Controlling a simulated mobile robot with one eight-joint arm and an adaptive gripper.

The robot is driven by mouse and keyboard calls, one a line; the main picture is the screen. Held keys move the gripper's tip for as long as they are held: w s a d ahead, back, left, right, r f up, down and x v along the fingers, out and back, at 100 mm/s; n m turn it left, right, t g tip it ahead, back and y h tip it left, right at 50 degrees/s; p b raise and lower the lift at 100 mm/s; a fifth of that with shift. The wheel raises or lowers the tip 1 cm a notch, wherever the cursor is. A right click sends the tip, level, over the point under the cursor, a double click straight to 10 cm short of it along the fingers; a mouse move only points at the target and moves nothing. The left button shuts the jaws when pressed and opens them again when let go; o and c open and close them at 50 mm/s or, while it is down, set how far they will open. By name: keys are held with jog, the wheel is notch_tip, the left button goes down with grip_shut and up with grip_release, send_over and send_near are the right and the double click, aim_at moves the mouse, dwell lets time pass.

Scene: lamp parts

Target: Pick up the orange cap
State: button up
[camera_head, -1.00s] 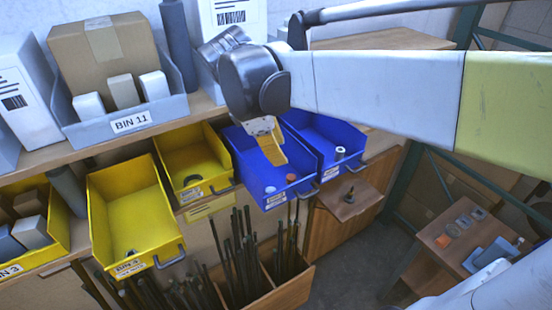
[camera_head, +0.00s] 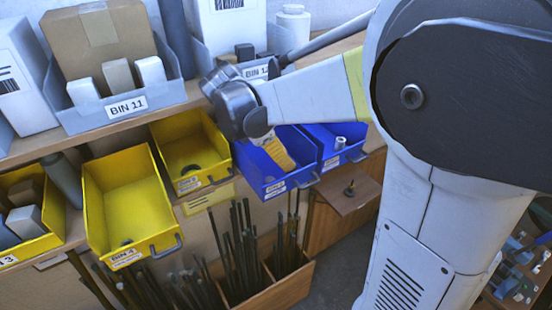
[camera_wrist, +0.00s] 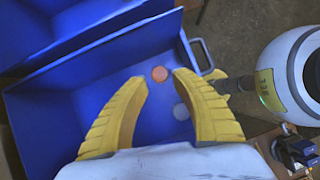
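The orange cap (camera_wrist: 160,74) is a small round disc on the floor of a blue bin (camera_wrist: 60,115), near the bin's front end. It shows in the wrist view, ahead of and between my fingertips. My gripper (camera_wrist: 155,84) has yellow ribbed fingers, spread apart and empty, above the bin. A pale grey disc (camera_wrist: 181,112) lies in the same bin near the right finger. In the head view my gripper (camera_head: 280,154) reaches down into the left blue bin (camera_head: 250,165), and the cap is hidden there.
A second blue bin (camera_head: 327,143) with a small white part (camera_head: 340,142) adjoins on the right. Yellow bins (camera_head: 130,200) hang to the left. Dark rods stand in a wooden box (camera_head: 290,285) below. A shelf with BIN 11 (camera_head: 125,106) is above.

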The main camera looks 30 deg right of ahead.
jog(key=b+x, duration=0.2)
jog(key=x, duration=0.3)
jog(key=shift+r, duration=0.1)
jog(key=shift+c, duration=0.2)
jog(key=shift+a, duration=0.1)
jog(key=c, duration=0.5)
jog(key=shift+r, duration=0.1)
